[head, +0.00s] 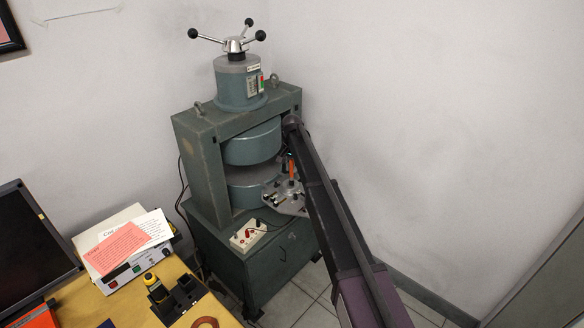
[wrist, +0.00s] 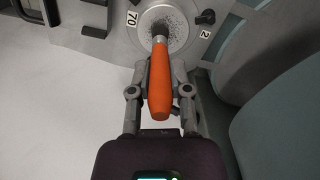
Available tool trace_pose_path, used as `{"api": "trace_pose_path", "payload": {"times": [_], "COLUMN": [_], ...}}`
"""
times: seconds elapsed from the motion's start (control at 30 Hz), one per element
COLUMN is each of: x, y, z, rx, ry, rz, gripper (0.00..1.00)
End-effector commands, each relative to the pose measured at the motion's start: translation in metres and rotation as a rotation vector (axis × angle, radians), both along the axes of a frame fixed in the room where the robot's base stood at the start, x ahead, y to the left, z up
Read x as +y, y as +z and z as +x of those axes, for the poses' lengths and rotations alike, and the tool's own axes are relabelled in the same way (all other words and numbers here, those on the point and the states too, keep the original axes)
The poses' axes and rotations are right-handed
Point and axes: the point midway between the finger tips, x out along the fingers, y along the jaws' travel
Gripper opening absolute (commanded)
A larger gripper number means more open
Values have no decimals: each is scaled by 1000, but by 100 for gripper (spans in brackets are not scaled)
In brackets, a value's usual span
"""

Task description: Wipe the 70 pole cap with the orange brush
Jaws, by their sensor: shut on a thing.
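My gripper (wrist: 161,78) is shut on the orange brush (wrist: 160,88), with one finger on each side of its handle. The brush's dark bristle end points at the round, grey pole cap (wrist: 177,20) beside the "70" label (wrist: 132,18). The bristles overlap the cap's speckled face; I cannot tell how firmly they touch. In the head view the orange brush (head: 291,168) stands above the metal plate (head: 291,207) at the magnet's front. My arm hides part of this area, and the gripper is hard to make out there.
The green magnet frame (head: 200,160) surrounds the plate's back side. A "2" label (wrist: 205,33) and a black knob (wrist: 205,17) lie right of the cap. The wooden desk (head: 85,305) with instruments is at left.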

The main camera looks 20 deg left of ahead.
Motion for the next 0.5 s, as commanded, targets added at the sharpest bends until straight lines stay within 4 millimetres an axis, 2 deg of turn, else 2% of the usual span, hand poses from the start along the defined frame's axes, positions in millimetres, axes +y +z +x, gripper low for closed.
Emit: {"api": "trace_pose_path", "payload": {"times": [0.5], "x": [13], "y": [-1], "z": [-26], "rx": [0], "ry": [1], "rz": [0], "gripper": [0]}}
